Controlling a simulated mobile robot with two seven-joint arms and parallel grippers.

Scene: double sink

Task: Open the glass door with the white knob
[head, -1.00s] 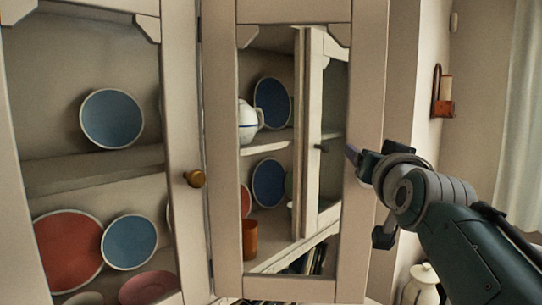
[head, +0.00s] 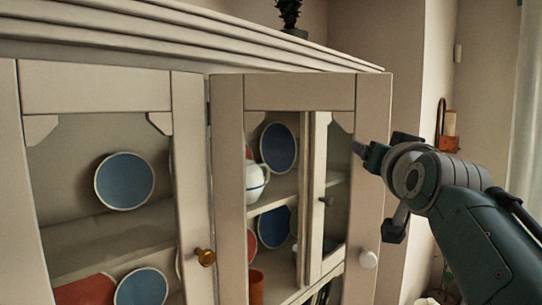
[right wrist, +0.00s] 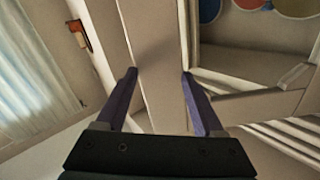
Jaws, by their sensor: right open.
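The glass door (head: 228,180) has a pale wooden frame and a round white knob (head: 368,259) low on its right stile. The door appears to stand angled out from the cabinet front, with its hinges at its left edge. My right gripper (head: 365,150) is at the door's right stile, well above the white knob and apart from it. In the right wrist view its two fingers (right wrist: 160,78) are apart, with a pale frame strip showing between them. I cannot tell whether they touch it. The knob does not show in that view. My left gripper is out of view.
A left glass door with a brass knob (head: 205,257) is beside it. Blue plates (head: 124,181) and a white teapot (head: 257,181) stand on shelves behind the glass. A wall candle holder (head: 448,130) and a curtain (head: 530,120) are at the right.

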